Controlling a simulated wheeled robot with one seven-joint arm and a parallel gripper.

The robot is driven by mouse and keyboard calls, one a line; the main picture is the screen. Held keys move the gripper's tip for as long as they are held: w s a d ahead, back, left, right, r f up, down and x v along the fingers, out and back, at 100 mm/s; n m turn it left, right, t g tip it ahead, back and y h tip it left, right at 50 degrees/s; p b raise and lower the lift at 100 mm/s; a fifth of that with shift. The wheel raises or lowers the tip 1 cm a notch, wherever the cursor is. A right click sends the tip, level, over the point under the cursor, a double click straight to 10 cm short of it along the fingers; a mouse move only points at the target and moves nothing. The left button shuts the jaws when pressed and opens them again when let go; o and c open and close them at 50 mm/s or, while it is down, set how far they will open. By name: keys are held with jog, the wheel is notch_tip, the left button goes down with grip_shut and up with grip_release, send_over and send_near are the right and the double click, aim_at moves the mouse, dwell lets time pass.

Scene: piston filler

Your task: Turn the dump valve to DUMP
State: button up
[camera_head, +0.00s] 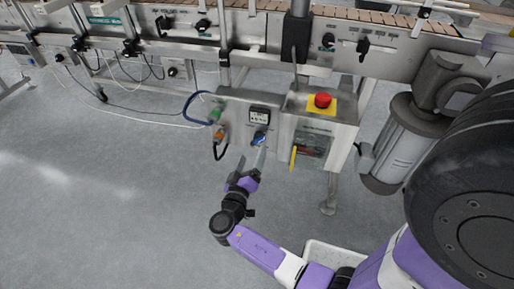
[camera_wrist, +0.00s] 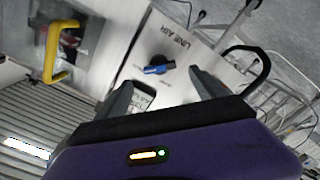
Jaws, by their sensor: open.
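The dump valve is a blue lever knob (camera_head: 259,139) on a pale panel below a small gauge or display. My gripper (camera_head: 251,160) is open in front of the panel, just below the knob in the head view. In the wrist view the knob shows between my two grey fingertips (camera_wrist: 161,82), which appear apart from it.
A control box to the right carries a red emergency button (camera_head: 322,99) on yellow and a yellow handle (camera_head: 294,157). The yellow handle also shows in the wrist view (camera_wrist: 51,53). Hoses loop from green and orange fittings (camera_head: 218,133) left of the knob. A steel motor (camera_head: 396,140) stands right.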

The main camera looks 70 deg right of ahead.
aim_at(257, 143)
jog(key=d, duration=0.7)
jog(key=shift+w+d+b, duration=0.2)
jog(key=shift+w+b, duration=0.05)
jog(key=shift+b, duration=0.15)
jog(key=c, duration=1.4)
jog(key=shift+o, duration=0.2)
